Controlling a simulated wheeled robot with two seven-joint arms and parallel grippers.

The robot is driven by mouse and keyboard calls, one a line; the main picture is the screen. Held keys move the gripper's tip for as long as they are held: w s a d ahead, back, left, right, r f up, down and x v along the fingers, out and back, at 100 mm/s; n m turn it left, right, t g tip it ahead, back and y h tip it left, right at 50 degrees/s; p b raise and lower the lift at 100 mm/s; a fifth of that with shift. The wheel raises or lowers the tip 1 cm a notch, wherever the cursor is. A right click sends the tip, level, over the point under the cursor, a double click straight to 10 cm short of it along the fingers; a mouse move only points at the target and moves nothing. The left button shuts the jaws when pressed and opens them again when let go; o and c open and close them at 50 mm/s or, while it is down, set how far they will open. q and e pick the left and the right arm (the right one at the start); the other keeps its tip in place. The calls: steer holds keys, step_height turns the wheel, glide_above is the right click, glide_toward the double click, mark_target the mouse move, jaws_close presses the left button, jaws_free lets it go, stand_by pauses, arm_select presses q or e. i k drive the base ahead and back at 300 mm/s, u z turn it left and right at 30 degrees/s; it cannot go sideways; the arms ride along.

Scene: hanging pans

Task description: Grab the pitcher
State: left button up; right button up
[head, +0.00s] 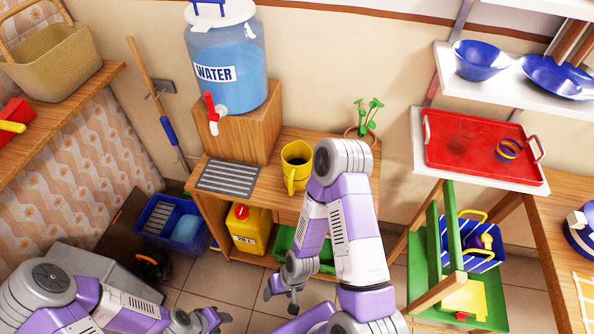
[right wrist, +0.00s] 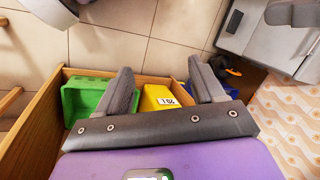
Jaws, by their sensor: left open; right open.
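The yellow pitcher (head: 296,160) stands upright on the wooden cabinet top in the head view, right of the water dispenser. Its handle (head: 291,183) faces toward me, and its inside looks dark. My right gripper (head: 282,294) is open and empty, in front of the cabinet and below the pitcher, apart from it. My right arm's elbow rises just right of the pitcher. The right wrist view shows the right gripper's spread fingers (right wrist: 160,72), with the pitcher out of that view. My left gripper (head: 213,319) is open at the bottom edge, left of the right one and far from the pitcher.
A water dispenser (head: 226,65) stands on a wooden block left of the pitcher, beside a grey grate (head: 229,176). A potted plant (head: 366,120) is behind on the right. A yellow container (head: 250,228) and a green crate (head: 285,243) sit below. A red tray (head: 470,148) lies further right.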

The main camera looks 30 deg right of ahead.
mark_target(296, 157)
steer(key=u, duration=0.95)
steer(key=k, duration=0.6)
steer(key=z, duration=1.05)
steer(key=i, duration=0.15)
steer(key=z, duration=0.15)
